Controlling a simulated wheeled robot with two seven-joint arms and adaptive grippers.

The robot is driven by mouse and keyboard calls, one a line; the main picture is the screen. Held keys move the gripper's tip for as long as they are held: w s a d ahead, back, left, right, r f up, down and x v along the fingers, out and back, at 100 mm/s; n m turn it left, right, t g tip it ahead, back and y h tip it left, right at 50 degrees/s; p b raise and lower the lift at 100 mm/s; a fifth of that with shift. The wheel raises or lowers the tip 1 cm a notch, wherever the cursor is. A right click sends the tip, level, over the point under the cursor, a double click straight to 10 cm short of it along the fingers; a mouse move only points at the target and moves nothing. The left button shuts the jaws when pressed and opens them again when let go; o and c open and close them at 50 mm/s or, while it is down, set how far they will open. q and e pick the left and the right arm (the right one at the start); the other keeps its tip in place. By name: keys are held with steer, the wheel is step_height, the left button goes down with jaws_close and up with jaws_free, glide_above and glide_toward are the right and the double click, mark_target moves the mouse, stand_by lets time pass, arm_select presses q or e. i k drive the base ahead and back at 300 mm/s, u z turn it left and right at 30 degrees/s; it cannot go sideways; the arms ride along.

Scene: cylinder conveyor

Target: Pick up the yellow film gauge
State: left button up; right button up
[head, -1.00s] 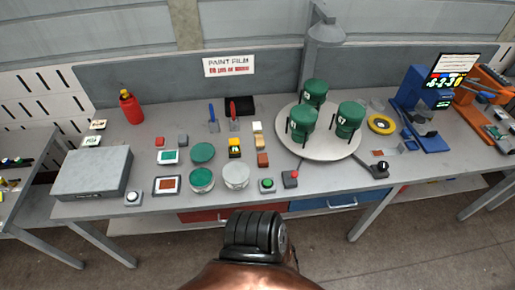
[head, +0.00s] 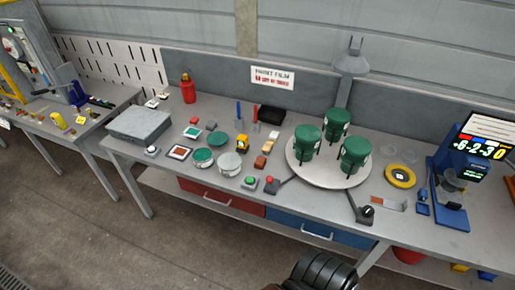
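A small yellow block-like item with dark parts (head: 241,143), which looks like the yellow film gauge, sits on the middle of the grey workbench (head: 330,205). It stands just right of the green and white round tins and left of a column of small coloured blocks. It is small in view, so its details are unclear. Neither of my grippers shows in the head view. Only a black ribbed part of my own body shows at the bottom edge, well in front of the bench.
Green cans (head: 354,153) stand on a round turntable (head: 335,182) right of the yellow item. A lamp (head: 352,62) rises behind them. A yellow ring (head: 400,177) and a blue display stand (head: 452,205) are farther right. A grey slab (head: 138,124) lies left. The floor in front is clear.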

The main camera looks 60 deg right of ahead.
mark_target(242, 139)
steer(key=z, duration=1.25)
